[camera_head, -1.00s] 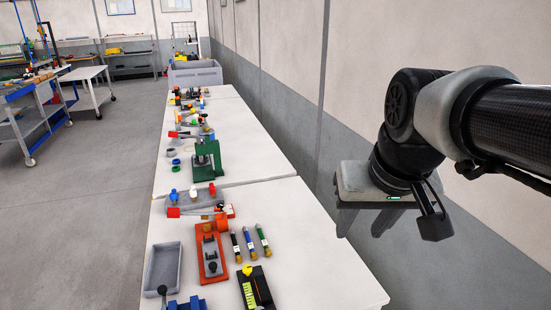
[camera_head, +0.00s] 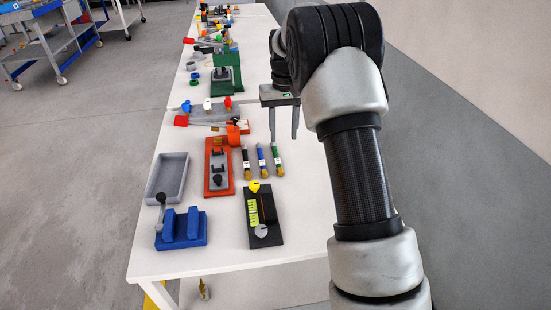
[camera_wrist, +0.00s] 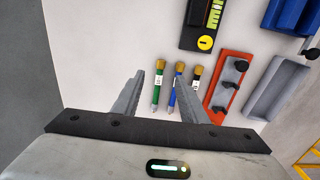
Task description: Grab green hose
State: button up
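The green hose (camera_head: 277,158) lies on the white table at the right end of a row of three short hoses with brass ends. In the wrist view, the green hose (camera_wrist: 158,90) is the leftmost of the three, its brass end toward the top. My gripper (camera_head: 283,139) is open and empty, with its fingers pointing down near the hoses. In the wrist view, the green hose and the blue hose appear between the open fingers of my gripper (camera_wrist: 160,76). My gripper looks to be above the table; its exact height is unclear.
The blue hose (camera_head: 262,160) and a black hose (camera_head: 246,161) lie close beside it. An orange fixture (camera_head: 209,180), a grey tray (camera_head: 168,180), a black box (camera_head: 252,205) and a blue block (camera_head: 183,240) are nearby. A green press (camera_head: 227,75) stands farther back. The table's right side is clear.

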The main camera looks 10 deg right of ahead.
jog(key=b, duration=0.1)
send_over(281, 171)
jog(key=f, duration=1)
jog(key=shift+s+d+f, duration=0.2)
jog(key=shift+s+f, duration=0.05)
jog(key=shift+s, duration=0.1)
jog(key=shift+w+a+f+b, duration=0.2)
jog(key=shift+f+b, duration=0.15)
jog(key=shift+f, duration=1)
jog(key=shift+w+a+f+b, duration=0.15)
jog(key=shift+f+b, duration=0.2)
jog(key=shift+f, duration=0.95)
jog(key=shift+d, duration=0.1)
grip_shut()
